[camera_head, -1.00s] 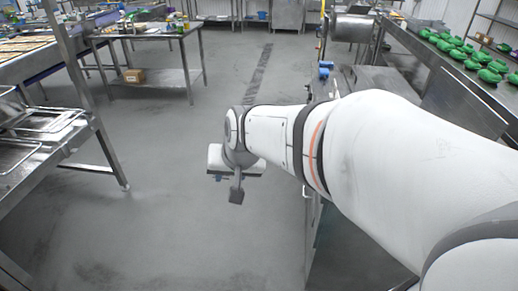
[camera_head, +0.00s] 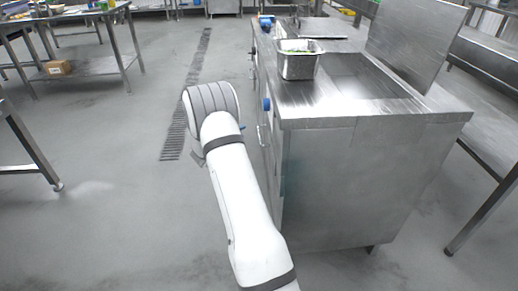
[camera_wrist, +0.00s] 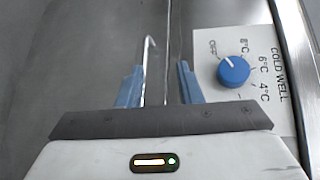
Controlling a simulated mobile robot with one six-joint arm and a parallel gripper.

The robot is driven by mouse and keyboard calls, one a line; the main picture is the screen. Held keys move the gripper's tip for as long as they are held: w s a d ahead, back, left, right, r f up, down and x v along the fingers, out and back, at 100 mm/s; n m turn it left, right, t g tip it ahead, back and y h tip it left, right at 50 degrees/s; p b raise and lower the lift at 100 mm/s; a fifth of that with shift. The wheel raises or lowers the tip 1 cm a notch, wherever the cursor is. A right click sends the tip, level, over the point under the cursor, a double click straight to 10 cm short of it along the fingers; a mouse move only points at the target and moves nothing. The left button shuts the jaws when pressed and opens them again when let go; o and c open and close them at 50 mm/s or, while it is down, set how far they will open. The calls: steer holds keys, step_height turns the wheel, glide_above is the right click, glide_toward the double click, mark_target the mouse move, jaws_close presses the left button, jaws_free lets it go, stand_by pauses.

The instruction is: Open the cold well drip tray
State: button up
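The cold well is a steel cabinet (camera_head: 350,175) at centre right in the head view. Its white panel, labelled COLD WELL, carries a blue dial (camera_wrist: 233,71) at right in the wrist view. A thin bright upright handle (camera_wrist: 149,65) stands left of the panel; a bar handle (camera_head: 261,136) also shows on the cabinet's left-hand face. My gripper (camera_wrist: 159,84) has its two blue fingers apart, with the handle showing between them, nearer the left finger. I cannot tell whether they touch. The tray's body is not visible; my arm mostly hides the gripper in the head view.
A steel pan (camera_head: 298,64) with green contents stands on the cabinet top. A raised steel panel (camera_head: 415,40) rises behind it. A steel table (camera_head: 95,68) stands at left. The floor (camera_head: 115,200) left of my arm is clear, with a drain grate (camera_head: 190,85) beyond.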

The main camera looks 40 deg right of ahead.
steer(key=shift+s+d+f+m+g+h+b, duration=0.1)
steer(key=shift+d+f+m+g+h+b, duration=0.2)
steer(key=shift+d+f, duration=0.95)
steer(key=shift+s+d+f+m+g+h+b, duration=0.15)
steer(key=shift+d+f+m+g+b, duration=0.3)
steer(key=shift+d, duration=1.5)
steer(key=shift+w+d+f+m+g+h+b, duration=0.1)
steer(key=shift+d+f+m+g+h+b, duration=0.2)
steer(key=shift+d+f, duration=1)
steer(key=shift+d+r, duration=0.3)
steer(key=shift+r, duration=0.05)
steer(key=shift+c, duration=0.5)
jaws_close()
steer(key=shift+s, duration=0.1)
